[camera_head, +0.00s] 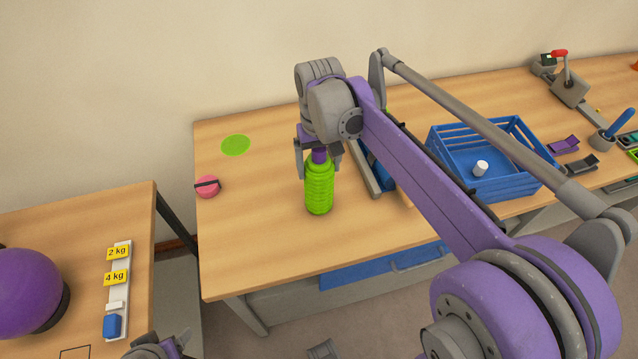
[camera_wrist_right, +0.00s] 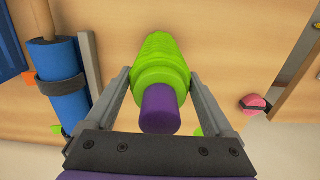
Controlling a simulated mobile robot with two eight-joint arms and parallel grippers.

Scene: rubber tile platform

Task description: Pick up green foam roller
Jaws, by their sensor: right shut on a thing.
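The green foam roller (camera_head: 319,190) is ribbed, with a purple core or handle end. It stands roughly upright below my right gripper (camera_head: 318,160) in the head view, over the wooden table (camera_head: 260,250). In the right wrist view the green roller (camera_wrist_right: 162,62) and its purple end (camera_wrist_right: 160,108) lie between the two fingers of the right gripper (camera_wrist_right: 162,85). The right gripper is shut on the roller. I cannot tell whether the roller's lower end touches the table. Part of my left arm shows at the bottom edge, but its fingers are not clear.
A flat green disc (camera_head: 235,145) and a pink round object (camera_head: 207,187) with a dark band lie on the left of the table. A blue crate (camera_head: 490,190) stands to the right, and a blue roller (camera_wrist_right: 62,85) lies beside the green one. The table's front left is clear.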

